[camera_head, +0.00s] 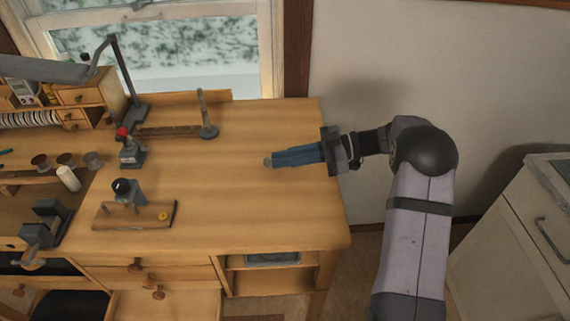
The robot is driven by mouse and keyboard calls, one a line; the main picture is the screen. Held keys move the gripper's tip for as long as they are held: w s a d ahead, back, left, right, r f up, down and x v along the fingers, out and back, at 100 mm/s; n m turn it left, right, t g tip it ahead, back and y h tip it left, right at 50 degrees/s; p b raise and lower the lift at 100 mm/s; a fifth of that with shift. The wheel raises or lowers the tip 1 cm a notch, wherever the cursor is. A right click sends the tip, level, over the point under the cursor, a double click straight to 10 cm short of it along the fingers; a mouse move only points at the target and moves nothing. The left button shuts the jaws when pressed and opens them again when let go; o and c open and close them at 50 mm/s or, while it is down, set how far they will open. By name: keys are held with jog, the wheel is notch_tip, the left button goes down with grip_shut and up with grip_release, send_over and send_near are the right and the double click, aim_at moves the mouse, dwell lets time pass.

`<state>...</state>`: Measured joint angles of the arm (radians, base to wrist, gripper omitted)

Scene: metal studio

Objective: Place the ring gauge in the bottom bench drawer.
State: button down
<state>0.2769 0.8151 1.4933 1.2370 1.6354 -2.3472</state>
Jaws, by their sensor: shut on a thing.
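My gripper (270,161) has long blue fingers and reaches in from the right, over the right part of the wooden bench top. It is shut on a small greyish-tan thing (266,162) at its fingertips, which I take to be the ring gauge; the fingers hide most of it. Whether it touches the bench top cannot be told. The bench drawers are at the lower left of the bench front, with round wooden knobs.
A wooden board with a black-topped device (127,190), a red-topped tool (130,150), a vise (45,222) and a lamp (125,75) stand at the left. An upright stand (207,118) is at the back. An open shelf (270,278) is right of the drawers. The bench top's right front is clear.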

aim_at(309, 172)
jog(key=shift+f, duration=1.4)
jog(key=shift+f+b, duration=0.25)
jog(key=shift+b, duration=0.35)
jog(key=c, duration=1.8)
grip_release()
jog(key=shift+r+p, duration=0.25)
jog(key=shift+p, duration=0.95)
jog(key=b+v, duration=0.1)
jog(key=v, duration=0.1)
jog(key=b+v, duration=0.1)
jog(key=v, duration=0.1)
jog(key=b+v, duration=0.2)
jog(key=shift+s+d+f, duration=0.1)
jog(key=shift+d+f, duration=0.1)
jog(key=shift+f, duration=0.15)
jog(key=shift+d+r, duration=0.15)
jog(key=shift+d, duration=0.3)
jog(key=shift+o, duration=1.3)
